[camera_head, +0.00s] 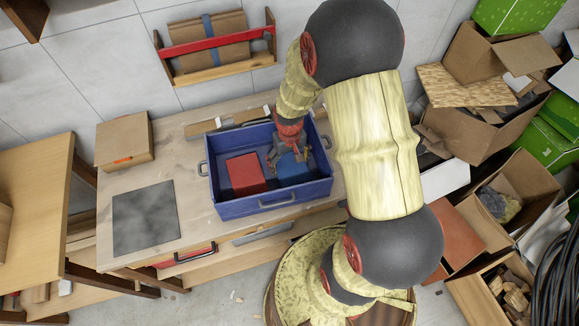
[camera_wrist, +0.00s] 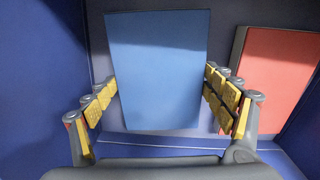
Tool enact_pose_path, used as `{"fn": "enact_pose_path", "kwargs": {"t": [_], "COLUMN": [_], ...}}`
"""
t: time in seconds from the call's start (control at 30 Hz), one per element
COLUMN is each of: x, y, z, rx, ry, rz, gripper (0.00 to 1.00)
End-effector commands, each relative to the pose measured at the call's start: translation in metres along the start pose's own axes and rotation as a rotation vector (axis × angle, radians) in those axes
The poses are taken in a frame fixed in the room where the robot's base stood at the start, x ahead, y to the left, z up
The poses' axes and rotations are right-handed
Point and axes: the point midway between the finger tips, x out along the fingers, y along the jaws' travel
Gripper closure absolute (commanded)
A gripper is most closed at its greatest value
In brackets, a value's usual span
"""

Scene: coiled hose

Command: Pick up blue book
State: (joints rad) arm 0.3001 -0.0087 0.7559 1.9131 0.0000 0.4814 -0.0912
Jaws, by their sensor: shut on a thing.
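The blue book (camera_wrist: 156,65) lies between the two yellow-padded fingers of my gripper (camera_wrist: 160,88) in the wrist view. The fingers are shut on its left and right edges. In the head view, the blue book (camera_head: 292,167) is inside the blue crate (camera_head: 268,203), partly hidden by my gripper (camera_head: 287,155). I cannot tell whether it touches the crate floor. A red book (camera_wrist: 275,78) lies beside it in the crate; it also shows in the head view (camera_head: 246,174).
The crate stands on a counter (camera_head: 185,170) with a dark square plate (camera_head: 145,217) and a cardboard box (camera_head: 124,141) to its left. A wall rack (camera_head: 215,50) hangs behind. Several open cartons (camera_head: 505,200) crowd the right side.

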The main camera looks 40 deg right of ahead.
Motion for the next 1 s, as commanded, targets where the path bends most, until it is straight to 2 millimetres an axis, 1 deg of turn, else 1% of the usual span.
{"fn": "enact_pose_path", "kwargs": {"t": [0.27,0.37,0.47,0.7,0.8,1.0], "x": [-0.001,-0.009,-0.024,-0.071,-0.086,-0.105], "y": [0.0,0.0,0.0,0.0,0.0,0.0], "z": [-0.001,-0.001,-0.002,-0.001,-0.001,-0.001], "rx": [0.0,0.0,0.0,0.0,0.0,0.0], "ry": [0.001,0.003,0.005,0.005,0.003,0.002], "rz": [0.0,0.0,0.0,0.0,0.0,0.0], "gripper": [0.52,0.52,0.52,0.52,0.52,0.52]}}
